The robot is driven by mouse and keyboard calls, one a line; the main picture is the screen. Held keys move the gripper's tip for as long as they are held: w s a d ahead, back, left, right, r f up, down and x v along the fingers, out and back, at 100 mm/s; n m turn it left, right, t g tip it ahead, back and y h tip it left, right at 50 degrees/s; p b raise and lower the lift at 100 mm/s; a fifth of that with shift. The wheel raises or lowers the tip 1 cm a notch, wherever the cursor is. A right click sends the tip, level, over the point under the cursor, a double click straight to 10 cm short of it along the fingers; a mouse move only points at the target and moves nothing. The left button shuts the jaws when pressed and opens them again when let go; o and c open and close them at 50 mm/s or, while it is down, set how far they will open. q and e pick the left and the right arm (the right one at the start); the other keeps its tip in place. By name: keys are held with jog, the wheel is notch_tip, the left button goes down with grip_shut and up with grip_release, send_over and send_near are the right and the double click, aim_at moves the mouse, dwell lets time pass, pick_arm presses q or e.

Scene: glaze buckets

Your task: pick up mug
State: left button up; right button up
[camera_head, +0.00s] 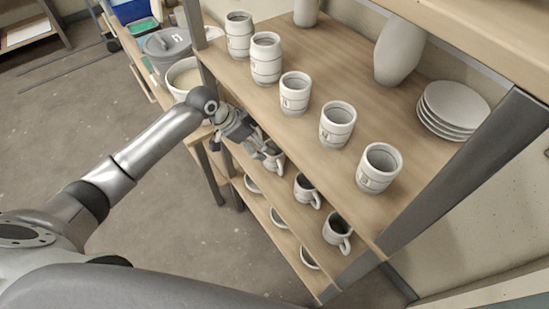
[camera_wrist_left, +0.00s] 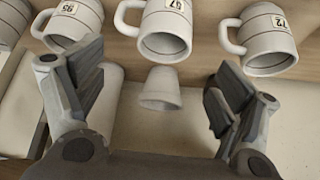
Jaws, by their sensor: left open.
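Three white mugs with handles stand on the middle shelf: one mug (camera_head: 275,160) beside my left gripper, a middle mug (camera_head: 306,190), and a nearer mug (camera_head: 336,231). My left gripper (camera_head: 262,150) is at the edge of the shelving, its fingers partly overlapping the first mug. In the left wrist view the gripper (camera_wrist_left: 158,75) is open and empty. A mug with a number label (camera_wrist_left: 165,28) lies ahead between its fingers, with a left mug (camera_wrist_left: 72,27) and a right mug (camera_wrist_left: 262,40) on either side. My right gripper is not in view.
The top shelf (camera_head: 320,60) holds several white cups, a vase (camera_head: 397,52) and stacked plates (camera_head: 453,108). Several bowls (camera_head: 279,218) sit on a lower shelf. A bucket (camera_head: 183,76) stands behind my left wrist. A small pale cup (camera_wrist_left: 160,90) shows between the fingers.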

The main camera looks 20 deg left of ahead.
aim_at(276, 161)
pick_arm(q)
jog(key=x, duration=0.2)
jog(key=p+x, duration=0.1)
jog(key=x, duration=0.1)
jog(key=p+x, duration=0.1)
jog(key=x, duration=0.2)
jog(key=shift+w+a, duration=0.1)
jog(key=shift+w, duration=0.25)
jog(key=c, duration=1.6)
jog(key=shift+c, duration=0.4)
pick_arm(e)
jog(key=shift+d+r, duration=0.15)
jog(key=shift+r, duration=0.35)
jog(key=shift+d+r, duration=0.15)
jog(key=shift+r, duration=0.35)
pick_arm(q)
jog(key=shift+r, duration=0.1)
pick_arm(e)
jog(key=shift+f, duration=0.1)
